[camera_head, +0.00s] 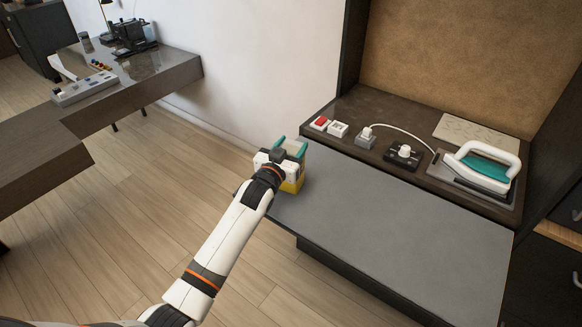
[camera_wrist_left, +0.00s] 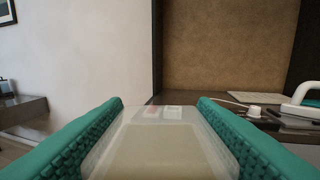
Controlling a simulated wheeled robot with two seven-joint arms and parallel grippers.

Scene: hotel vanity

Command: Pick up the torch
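The torch, a boxy thing with yellow sides (camera_head: 292,186), is at the left end of the grey tabletop (camera_head: 390,225), partly hidden by my left gripper (camera_head: 291,145). In the left wrist view its pale, translucent top (camera_wrist_left: 160,145) fills the space between my two teal ribbed fingers (camera_wrist_left: 160,102). Both fingers lie along its sides and seem to touch it. I cannot tell whether its base rests on the tabletop. My right gripper is in neither view.
Behind the tabletop, a dark shelf holds a red and white switch pair (camera_head: 329,126), a grey plug (camera_head: 366,137), a black socket block (camera_head: 403,154) and a teal and white iron (camera_head: 483,168). The grey tabletop is otherwise clear. A desk (camera_head: 165,72) stands at the far left.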

